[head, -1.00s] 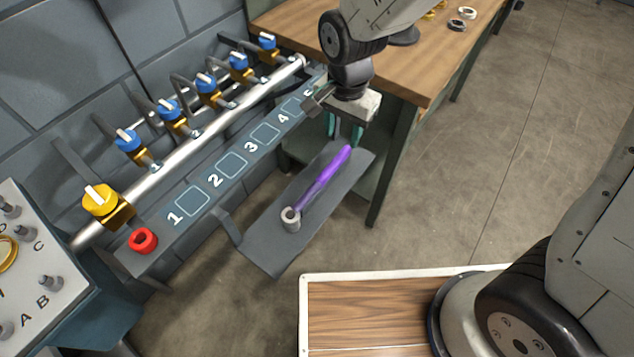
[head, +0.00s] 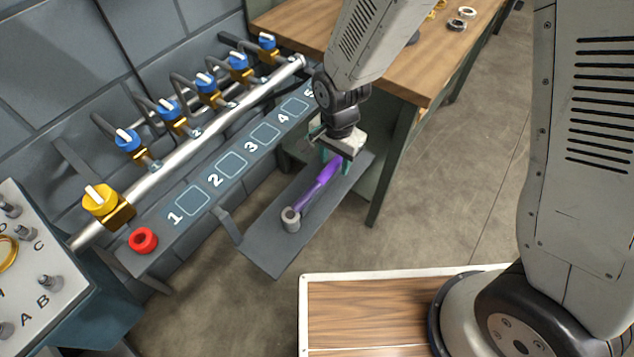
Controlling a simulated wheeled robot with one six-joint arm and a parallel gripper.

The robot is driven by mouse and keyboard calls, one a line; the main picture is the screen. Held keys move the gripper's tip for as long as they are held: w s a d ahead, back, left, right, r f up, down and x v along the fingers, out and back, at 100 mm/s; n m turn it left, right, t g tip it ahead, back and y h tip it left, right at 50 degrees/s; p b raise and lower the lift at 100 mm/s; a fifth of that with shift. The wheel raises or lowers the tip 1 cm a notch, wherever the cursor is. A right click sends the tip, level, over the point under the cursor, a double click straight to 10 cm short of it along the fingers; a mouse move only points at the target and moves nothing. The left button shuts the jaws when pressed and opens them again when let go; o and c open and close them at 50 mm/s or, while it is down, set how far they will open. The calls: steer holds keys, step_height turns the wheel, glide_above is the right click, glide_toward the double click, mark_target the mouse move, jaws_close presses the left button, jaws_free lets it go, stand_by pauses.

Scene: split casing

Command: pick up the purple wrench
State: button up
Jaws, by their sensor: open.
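The purple wrench (head: 318,188) lies on a dark grey shelf (head: 268,252). Its grey ring-shaped head (head: 291,219) is at the near left end, and its purple handle runs up and to the right. My gripper (head: 332,160) points down over the far end of the handle, with its greenish fingers low beside it. The gripper is open. Its body hides the handle's far tip, and I cannot tell whether the fingers touch it.
A wooden workbench (head: 415,75) stands behind and to the right of the shelf. A pipe (head: 190,139) with blue valves and a yellow valve (head: 100,200) runs along the wall at left. A red ring (head: 143,240) sits on the numbered ledge. A control panel (head: 35,270) stands at left.

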jaws_close()
steer(key=shift+r, duration=0.1)
steer(key=shift+r, duration=0.55)
step_height(320, 180, up, 2)
steer(key=shift+r, duration=0.1)
steer(key=s+a+r, duration=0.1)
steer(key=s+a, duration=0.1)
steer(key=s, duration=1.4)
steer(key=shift+a+r, duration=0.3)
steer(key=shift+a, duration=0.05)
